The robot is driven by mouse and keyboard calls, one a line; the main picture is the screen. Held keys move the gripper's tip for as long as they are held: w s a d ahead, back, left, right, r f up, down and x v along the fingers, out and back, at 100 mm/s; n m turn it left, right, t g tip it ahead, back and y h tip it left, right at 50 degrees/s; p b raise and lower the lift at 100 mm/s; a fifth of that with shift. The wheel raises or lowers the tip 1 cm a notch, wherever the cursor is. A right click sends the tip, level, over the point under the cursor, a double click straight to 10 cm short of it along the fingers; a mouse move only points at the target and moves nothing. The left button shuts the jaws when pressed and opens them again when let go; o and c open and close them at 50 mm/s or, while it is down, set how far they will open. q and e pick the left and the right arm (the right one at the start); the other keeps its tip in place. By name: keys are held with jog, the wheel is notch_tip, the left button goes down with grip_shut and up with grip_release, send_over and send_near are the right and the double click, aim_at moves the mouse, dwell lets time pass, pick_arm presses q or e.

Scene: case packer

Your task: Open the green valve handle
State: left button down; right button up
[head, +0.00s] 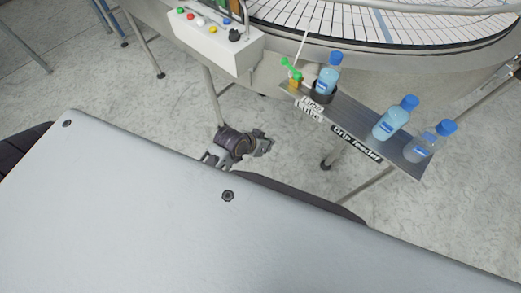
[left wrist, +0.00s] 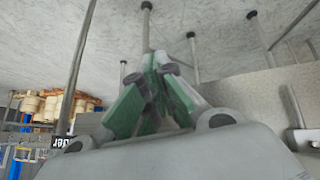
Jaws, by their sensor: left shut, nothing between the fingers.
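The green valve handle (head: 290,68) is a small green lever on a brass-coloured fitting, at the left end of a narrow metal shelf in the head view. It slants from upper left to lower right. My left gripper (head: 264,146) is below and to the left of the handle, clearly apart from it. The left wrist view shows its fingers (left wrist: 158,62) with green inner faces, closed together with nothing between them. The handle cannot be made out in the left wrist view. My right gripper is not in view.
The metal shelf (head: 345,118) holds three blue-capped bottles, one (head: 327,75) right beside the handle and two farther right. A white control box (head: 215,42) with coloured buttons stands to the upper left. A round conveyor (head: 350,45) lies behind. Table legs stand around the open floor.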

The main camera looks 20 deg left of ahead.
pick_arm(q)
jog(key=shift+g+y, duration=0.4)
jog(key=shift+s+a+f, duration=0.25)
jog(key=shift+a+f, duration=0.1)
jog(key=shift+f, duration=0.25)
jog(key=shift+s+a+f, duration=0.25)
jog(key=shift+a+f, duration=0.05)
jog(key=shift+f, duration=0.25)
jog(key=shift+s+a+f, duration=0.25)
jog(key=shift+a+f, duration=0.1)
jog(key=shift+f, duration=0.25)
